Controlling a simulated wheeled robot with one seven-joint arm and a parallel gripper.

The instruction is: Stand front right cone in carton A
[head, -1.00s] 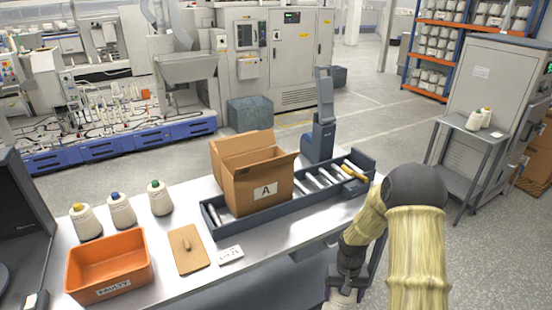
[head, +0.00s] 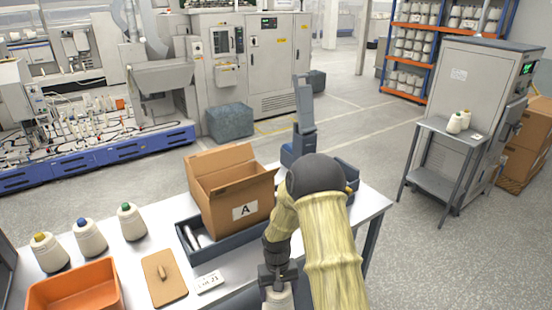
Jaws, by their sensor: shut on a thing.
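Carton A (head: 241,213) is an open brown box with raised flaps and an "A" label, standing in the dark conveyor tray. My gripper (head: 279,284) is at the bottom of the view, in front of and below the carton. It is shut on a pale cone (head: 280,298), whose lower part is cut off by the picture edge. The carton's inside is mostly hidden by its front wall and flaps. Three more cones stand at the left: yellow-tipped (head: 51,254), blue-tipped (head: 89,239) and green-tipped (head: 131,223).
An orange bin (head: 75,288) sits at the front left. A tan board with a handle (head: 163,279) and a small label card (head: 209,281) lie on the white table. My arm covers much of the right part of the dark conveyor tray (head: 228,244). A grey post device (head: 304,125) stands behind.

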